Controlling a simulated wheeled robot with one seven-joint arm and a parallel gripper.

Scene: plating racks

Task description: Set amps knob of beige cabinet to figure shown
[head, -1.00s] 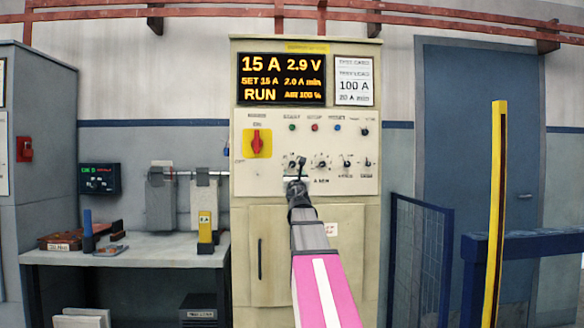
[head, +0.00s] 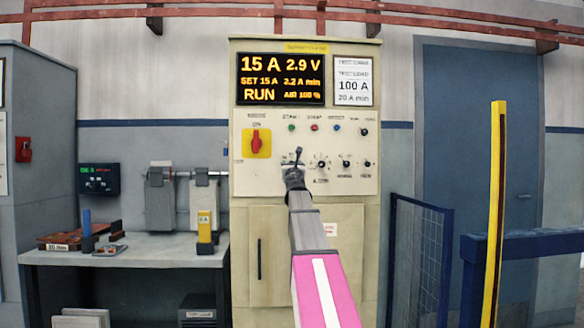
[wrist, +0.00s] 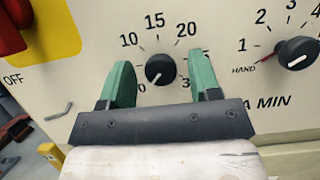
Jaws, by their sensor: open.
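The beige cabinet (head: 305,225) stands in the middle of the head view. Its display (head: 281,79) reads 15 A, 2.9 V, SET 15 A, 2.2 A min, RUN. A white card (head: 353,81) beside it reads 100 A and 20 A min. In the wrist view a black knob (wrist: 160,70) has a scale showing 10, 15 and 20; the higher figures are partly hidden. Its white mark appears to point lower left. My gripper (wrist: 162,75) is open, its green fingers either side of this knob, apart from it. In the head view my gripper (head: 298,157) covers that part of the panel.
The A MIN knob (wrist: 297,53) sits close to the right, its pointer near HAND. A red switch (head: 257,142) on a yellow plate is at upper left. A workbench (head: 130,255) stands left; a blue mesh guard (head: 418,260) and yellow post (head: 494,200) stand right.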

